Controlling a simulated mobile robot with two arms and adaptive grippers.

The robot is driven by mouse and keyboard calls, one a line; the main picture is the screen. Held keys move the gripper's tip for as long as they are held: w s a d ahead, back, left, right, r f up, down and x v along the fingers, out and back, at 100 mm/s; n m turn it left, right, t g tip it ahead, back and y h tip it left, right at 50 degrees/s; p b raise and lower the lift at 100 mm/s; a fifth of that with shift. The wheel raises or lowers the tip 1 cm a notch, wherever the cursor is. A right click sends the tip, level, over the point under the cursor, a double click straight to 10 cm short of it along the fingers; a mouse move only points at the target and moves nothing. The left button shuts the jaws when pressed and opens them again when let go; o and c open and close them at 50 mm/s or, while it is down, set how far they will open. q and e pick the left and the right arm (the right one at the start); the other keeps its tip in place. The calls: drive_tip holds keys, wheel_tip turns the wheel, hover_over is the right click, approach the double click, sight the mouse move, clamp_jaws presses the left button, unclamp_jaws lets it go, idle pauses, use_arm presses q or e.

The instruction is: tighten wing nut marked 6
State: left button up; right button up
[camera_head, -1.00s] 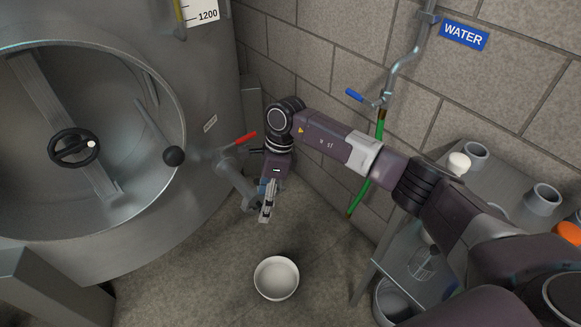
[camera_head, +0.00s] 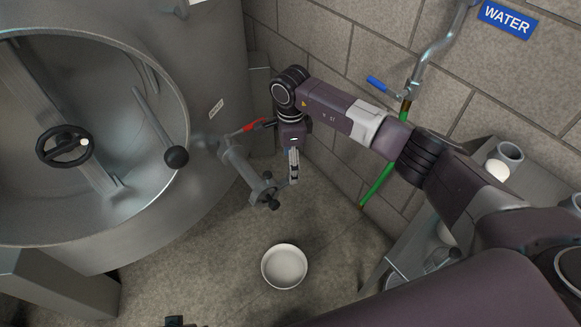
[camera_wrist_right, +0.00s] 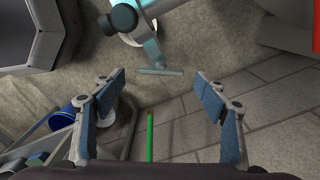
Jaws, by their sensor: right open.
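A grey outlet pipe (camera_head: 240,165) with a red lever (camera_head: 256,125) comes out of the steel tank. Dark knobs (camera_head: 270,201) sit at its free end; one dark knob also shows at the top of the right wrist view (camera_wrist_right: 123,16). Beside it there is a thin grey crossbar (camera_wrist_right: 160,71), possibly a wing of the nut. I can read no number 6. My right gripper (camera_head: 293,181) hangs just right of the pipe's end. In the right wrist view its fingers (camera_wrist_right: 163,92) are wide apart and empty, the crossbar beyond them. A dark part (camera_head: 175,321) at the bottom edge may be my left gripper.
A white bowl (camera_head: 284,266) stands on the floor below the pipe. The tank (camera_head: 200,60) with its open round door is at left. A green hose (camera_head: 376,185) hangs on the brick wall, and a metal rack stands at right. The floor around the bowl is clear.

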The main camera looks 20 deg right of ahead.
drive_tip(key=shift+f, duration=1.5)
drive_tip(key=c, duration=1.2)
